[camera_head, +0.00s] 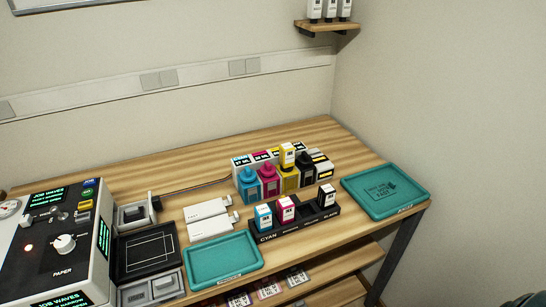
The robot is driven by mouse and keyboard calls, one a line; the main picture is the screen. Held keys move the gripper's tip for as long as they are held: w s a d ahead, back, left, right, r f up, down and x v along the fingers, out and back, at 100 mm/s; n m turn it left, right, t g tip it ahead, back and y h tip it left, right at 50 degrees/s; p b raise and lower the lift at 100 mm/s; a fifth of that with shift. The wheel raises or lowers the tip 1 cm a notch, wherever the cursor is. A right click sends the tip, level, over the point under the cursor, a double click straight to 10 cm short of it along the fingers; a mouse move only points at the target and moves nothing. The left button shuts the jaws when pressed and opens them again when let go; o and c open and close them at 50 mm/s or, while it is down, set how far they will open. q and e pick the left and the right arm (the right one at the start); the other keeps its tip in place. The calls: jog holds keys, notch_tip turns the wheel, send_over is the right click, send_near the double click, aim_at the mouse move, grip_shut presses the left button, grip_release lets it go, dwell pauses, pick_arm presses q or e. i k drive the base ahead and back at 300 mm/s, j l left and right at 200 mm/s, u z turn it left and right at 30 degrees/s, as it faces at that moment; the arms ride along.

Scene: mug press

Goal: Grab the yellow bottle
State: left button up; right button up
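A small bottle with a yellow top and a white label, the yellow bottle (287,155), stands upright at the yellow tank (287,180), and seems to rest on top of it. The yellow tank is in a row of ink tanks at the back of the table, between the magenta tank (267,178) and the black tank (306,172). In front is a black rack (270,238) with a cyan bottle (263,218), a magenta bottle (286,210) and a black bottle (327,196). A gap shows between the magenta and black bottles. Neither of my grippers is in view.
A teal tray (225,276) lies left of the rack, another teal tray (412,207) at the right end. A wall shelf (325,25) holds bottles. Bare wood lies between the rack and the right tray.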

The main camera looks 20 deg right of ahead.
aim_at(287, 150)
jog(key=i+j+z, duration=0.1)
jog(key=j+z, duration=0.35)
jog(key=i+j+z, duration=0.1)
jog(key=j+z, duration=0.2)
jog(key=z, duration=0.15)
